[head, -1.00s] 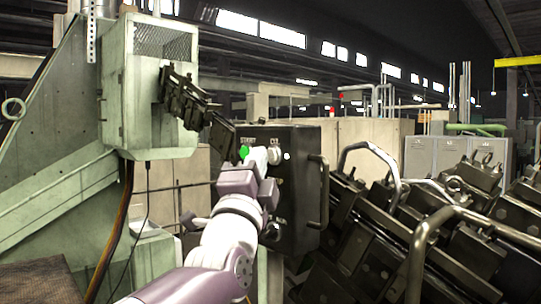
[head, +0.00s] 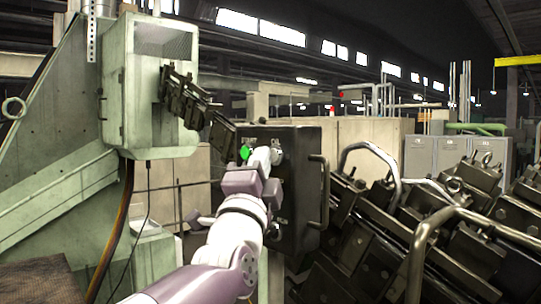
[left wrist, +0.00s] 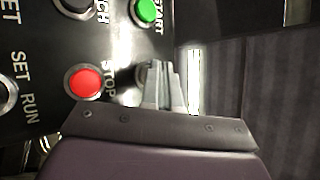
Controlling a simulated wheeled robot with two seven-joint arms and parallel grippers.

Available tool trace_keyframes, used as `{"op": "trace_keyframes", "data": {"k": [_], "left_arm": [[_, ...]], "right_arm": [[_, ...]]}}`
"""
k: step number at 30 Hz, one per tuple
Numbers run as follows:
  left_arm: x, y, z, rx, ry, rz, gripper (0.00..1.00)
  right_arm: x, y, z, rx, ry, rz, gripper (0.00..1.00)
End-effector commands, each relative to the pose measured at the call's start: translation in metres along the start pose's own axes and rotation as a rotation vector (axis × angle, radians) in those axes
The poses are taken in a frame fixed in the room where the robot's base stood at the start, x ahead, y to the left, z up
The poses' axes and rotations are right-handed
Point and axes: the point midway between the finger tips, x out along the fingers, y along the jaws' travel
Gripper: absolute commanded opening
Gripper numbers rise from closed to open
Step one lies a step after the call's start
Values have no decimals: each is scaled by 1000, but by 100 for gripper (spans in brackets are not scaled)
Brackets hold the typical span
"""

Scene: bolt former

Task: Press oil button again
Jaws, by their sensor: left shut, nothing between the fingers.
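The control box (head: 298,150) has a dark face with a green start button (head: 244,152) at its upper left and an oil label at its upper right. The pale oil button (head: 277,157) shows beside my left gripper (head: 263,157), partly covered by it. In the left wrist view my left gripper (left wrist: 165,88) is shut and empty, its fingertips close to the panel. A dim round shape behind the fingertips is mostly hidden there. I cannot tell whether the fingertips touch the oil button. My right gripper is not in view.
In the left wrist view, a red stop button (left wrist: 83,82) and the green start button (left wrist: 146,11) sit close to the fingers. A handle (head: 321,190) is on the box's right side. Dark metal tooling with tube rails (head: 420,250) fills the right.

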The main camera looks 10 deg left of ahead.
Motion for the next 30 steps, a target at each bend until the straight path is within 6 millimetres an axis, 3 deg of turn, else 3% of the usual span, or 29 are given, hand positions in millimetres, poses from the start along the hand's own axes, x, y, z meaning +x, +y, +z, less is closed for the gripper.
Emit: {"op": "trace_keyframes", "data": {"k": [30], "left_arm": [[-12, -8, 8, 0, 0, 0, 0]], "right_arm": [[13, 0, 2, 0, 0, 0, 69]]}}
